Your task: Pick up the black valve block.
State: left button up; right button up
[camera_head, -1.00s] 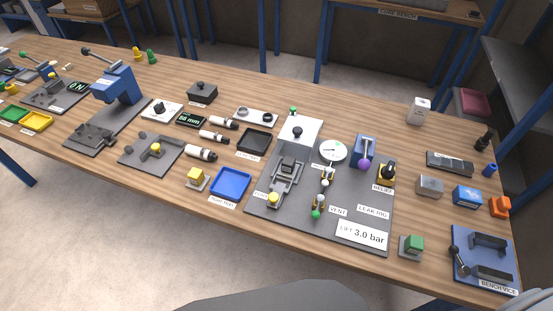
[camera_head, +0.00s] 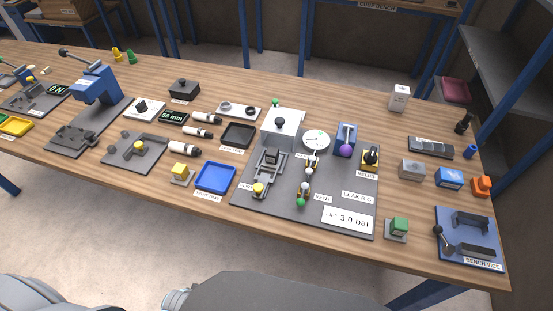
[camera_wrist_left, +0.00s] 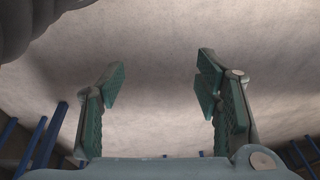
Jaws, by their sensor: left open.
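A dark block (camera_head: 270,158) also sits in the clamp of the leak rig plate (camera_head: 335,213), so I cannot tell for sure which one is meant. My left gripper (camera_wrist_left: 160,92) is open and empty in the left wrist view, its two green-padded fingers apart, with only plain floor or wall between them. Neither gripper shows in the head view.
The wooden bench is crowded. A blue tray (camera_head: 216,178), a black tray (camera_head: 238,135), a blue press (camera_head: 95,85), several black-and-white cylinders and a blue bench vice (camera_head: 470,240) stand on it. Bare wood shows along the front edge.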

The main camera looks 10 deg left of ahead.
pick_arm(q)
jog(key=w+d+r+t+b, duration=0.1)
jog(key=w+r, duration=0.2)
jog(key=r, duration=0.5)
jog(key=w+d+r+t, duration=0.1)
jog(key=w+r, duration=0.2)
jog(key=r, duration=0.5)
jog(key=m+t+h, duration=0.2)
jog(key=t+h, duration=0.2)
jog(key=t, duration=0.3)
send_near(270, 153)
jog(key=b+x, duration=0.3)
jog(key=x, duration=0.7)
jog(key=shift+s, duration=0.1)
jog(key=shift+s+r, duration=0.1)
grip_shut()
